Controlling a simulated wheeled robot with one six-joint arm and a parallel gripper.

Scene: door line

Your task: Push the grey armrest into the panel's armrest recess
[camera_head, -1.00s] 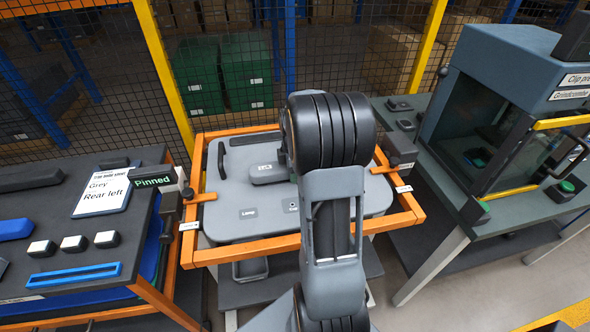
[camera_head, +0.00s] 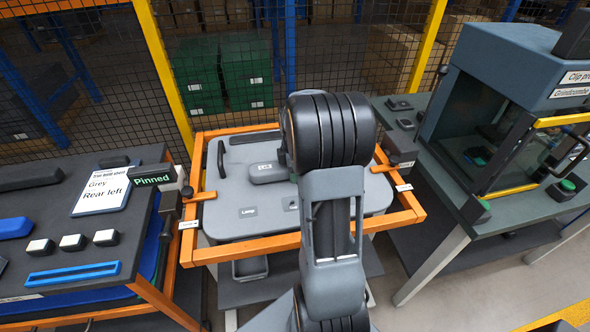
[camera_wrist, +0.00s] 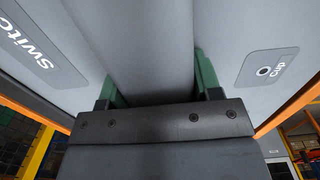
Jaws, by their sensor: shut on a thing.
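In the wrist view the grey armrest (camera_wrist: 152,45) is a smooth, rounded bar between the two green fingertips of my gripper (camera_wrist: 153,85). My gripper is shut on it. The grey door panel (camera_head: 225,221) lies in an orange frame in the head view. It shows in the wrist view on both sides of the armrest, with a "Switch" label at left and a "Cup" label at right. My arm hides my gripper in the head view. The armrest recess is not visible, and I cannot tell whether the armrest touches the panel there.
The orange frame (camera_head: 240,247) borders the panel, with clamps at its sides. A "Pinned" sign (camera_head: 153,178) stands at its left. A dark table (camera_head: 90,215) with parts stands left, a clip press (camera_head: 500,90) right. A mesh fence is behind.

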